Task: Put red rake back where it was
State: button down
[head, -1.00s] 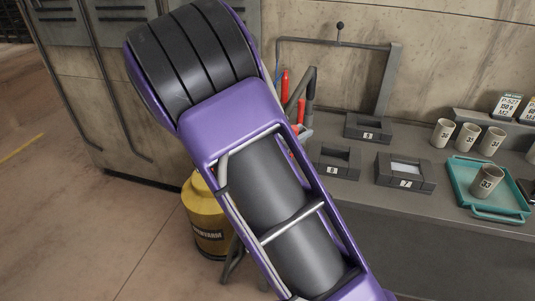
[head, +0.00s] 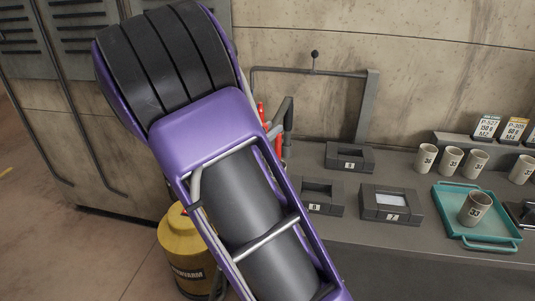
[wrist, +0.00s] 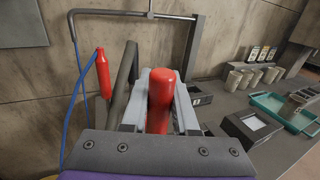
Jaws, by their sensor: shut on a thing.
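My gripper (wrist: 162,88) shows in the wrist view with its two grey fingers on either side of a thick red rounded handle (wrist: 161,90), which I take to be the red rake. It is shut on this handle. The handle stands roughly upright in the picture, and its lower end is hidden behind the gripper body. The rake's far end is not visible. In the head view my purple arm covers the gripper, and only small red parts show beside the arm's edge; I cannot tell which of them belongs to the rake.
A red nozzle (wrist: 103,74) with a blue hose hangs left of the gripper, near a dark bent bar (wrist: 122,82). A grey frame (head: 366,105) rises from the bench. Dark numbered boxes (head: 391,204), several cups (head: 451,160) and a teal tray (head: 447,201) are rightward. A yellow canister (head: 184,247) stands below.

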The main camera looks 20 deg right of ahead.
jog(key=shift+f+b, duration=0.3)
jog(key=shift+f, duration=1.9)
jog(key=shift+f+b, duration=0.35)
jog(key=shift+f, duration=0.2)
jog(key=c, duration=0.7)
grip_release()
jog(key=v, duration=0.8)
jog(key=r+p+v, duration=0.1)
jog(key=v, duration=0.3)
jog(key=shift+r, duration=0.1)
